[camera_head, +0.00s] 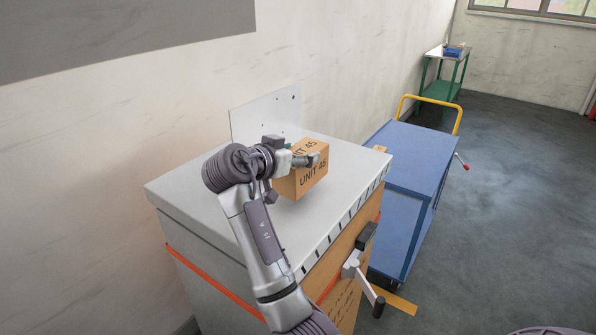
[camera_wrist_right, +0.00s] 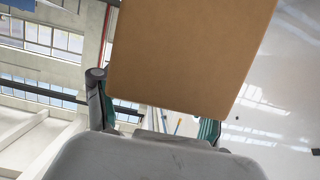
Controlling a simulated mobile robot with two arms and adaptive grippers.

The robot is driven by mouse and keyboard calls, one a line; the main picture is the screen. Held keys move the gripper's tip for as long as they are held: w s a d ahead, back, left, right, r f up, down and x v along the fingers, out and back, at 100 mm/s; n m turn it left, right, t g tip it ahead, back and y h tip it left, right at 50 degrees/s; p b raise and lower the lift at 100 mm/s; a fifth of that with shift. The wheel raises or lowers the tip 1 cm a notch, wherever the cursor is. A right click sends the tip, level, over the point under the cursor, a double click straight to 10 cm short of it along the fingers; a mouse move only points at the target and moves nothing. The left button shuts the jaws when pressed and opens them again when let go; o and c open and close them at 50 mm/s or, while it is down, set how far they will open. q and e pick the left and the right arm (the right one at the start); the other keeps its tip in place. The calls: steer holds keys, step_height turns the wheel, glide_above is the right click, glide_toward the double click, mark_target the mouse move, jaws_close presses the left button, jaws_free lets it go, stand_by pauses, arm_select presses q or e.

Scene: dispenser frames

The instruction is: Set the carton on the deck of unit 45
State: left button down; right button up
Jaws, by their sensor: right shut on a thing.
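The carton (camera_head: 312,180) is a small brown box marked "UNIT 45". My right gripper (camera_head: 297,164) is shut on it, with a finger along its side. The carton also fills the upper middle of the right wrist view (camera_wrist_right: 190,55), between the fingers. It is at the pale grey deck (camera_head: 225,215) of a cabinet-like unit, near the upright back plate (camera_head: 262,116). I cannot tell whether its underside touches the deck. The unit's orange front (camera_head: 345,290) bears writing too small to read. My left gripper is not in view.
A crank lever (camera_head: 362,280) sticks out from the unit's front. A blue cart (camera_head: 415,150) with a yellow handle stands close to its right. A green-framed table (camera_head: 440,75) is at the back. The deck's left part is bare, and the floor to the right is open.

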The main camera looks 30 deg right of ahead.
step_height(320, 180, down, 4)
steer(key=shift+r+b, duration=0.2)
steer(key=shift+b, duration=0.8)
steer(key=shift+f, duration=0.1)
steer(key=o, duration=1.5)
steer(key=shift+d, duration=0.1)
